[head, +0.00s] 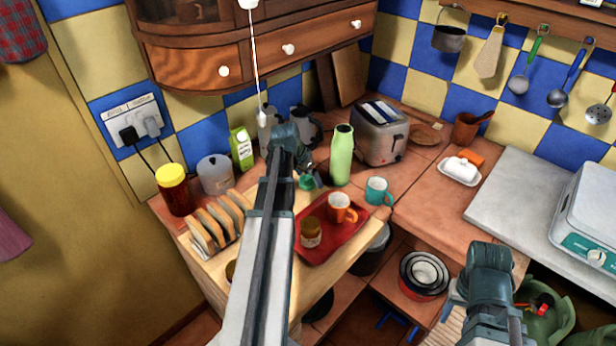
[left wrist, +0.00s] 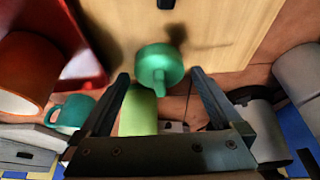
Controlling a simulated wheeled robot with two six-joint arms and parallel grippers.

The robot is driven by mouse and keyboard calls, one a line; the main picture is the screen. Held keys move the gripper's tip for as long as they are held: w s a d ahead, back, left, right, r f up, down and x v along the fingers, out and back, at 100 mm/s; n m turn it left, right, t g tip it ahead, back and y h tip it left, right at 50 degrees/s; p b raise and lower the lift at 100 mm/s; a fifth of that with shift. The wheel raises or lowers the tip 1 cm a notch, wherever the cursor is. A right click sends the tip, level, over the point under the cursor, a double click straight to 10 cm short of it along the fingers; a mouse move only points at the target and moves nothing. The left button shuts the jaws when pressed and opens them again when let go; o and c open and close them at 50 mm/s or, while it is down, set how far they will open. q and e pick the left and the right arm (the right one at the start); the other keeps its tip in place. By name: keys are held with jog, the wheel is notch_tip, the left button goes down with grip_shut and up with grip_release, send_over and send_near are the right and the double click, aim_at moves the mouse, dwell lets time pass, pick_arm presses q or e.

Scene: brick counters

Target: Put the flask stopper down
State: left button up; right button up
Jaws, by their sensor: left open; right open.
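The green flask stopper (head: 306,182) is at the wooden board, just left of the light green flask (head: 342,155). In the left wrist view the stopper (left wrist: 158,66) shows between the spread fingers of my left gripper (left wrist: 160,80), with a gap on each side. A dark shadow lies on the board beside it; I cannot tell whether it touches the board. The flask (left wrist: 138,112) shows behind it. My left gripper (head: 310,174) is open over the stopper and partly hides it in the head view. My right gripper (head: 490,258) is open and empty, at the lower right.
A red tray (head: 329,250) with an orange mug (head: 341,208) and a brown jar (head: 310,232) is close to the stopper. A teal mug (head: 378,191), a toaster (head: 381,132) and a green carton (head: 241,149) stand around. A toast rack (head: 215,224) is at left.

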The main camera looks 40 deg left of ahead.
pick_arm(q)
jog(key=p+v, duration=1.1)
jog(key=v, duration=0.1)
jog(key=shift+r, duration=0.2)
jog(key=d+f+m+g, duration=0.2)
jog(key=d+g, duration=0.1)
jog(key=d, duration=2.1)
jog(key=s+d+g+y, duration=0.1)
jog(key=s+d, duration=0.4)
jog(key=d, duration=0.4)
jog(key=s+d, duration=0.4)
jog(key=d, duration=0.5)
jog(key=shift+s+d+r+m+g+y, duration=0.2)
jog(key=shift+s+d+m+g+y, duration=0.15)
jog(key=shift+m+g+y, duration=0.05)
